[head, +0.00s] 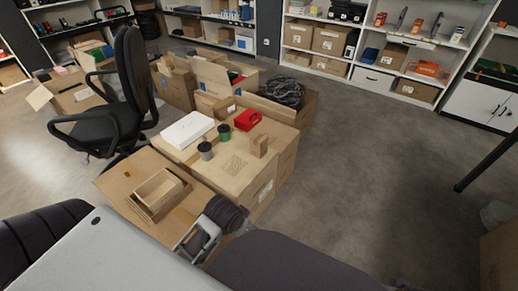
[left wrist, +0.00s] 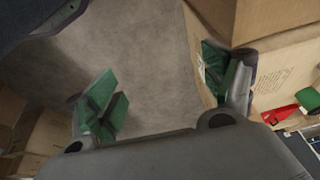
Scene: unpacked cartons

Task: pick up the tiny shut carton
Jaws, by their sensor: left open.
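My left gripper (left wrist: 168,95) is open and empty in the left wrist view. Its green-padded fingers are spread over bare floor, the right one close beside a carton wall (left wrist: 205,85). In the head view a metal wrist or gripper part (head: 198,240) shows low in the middle, in front of the large carton. Its fingers cannot be made out.
An open small box (head: 160,190) lies nearer. A chair (head: 115,105) stands left.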

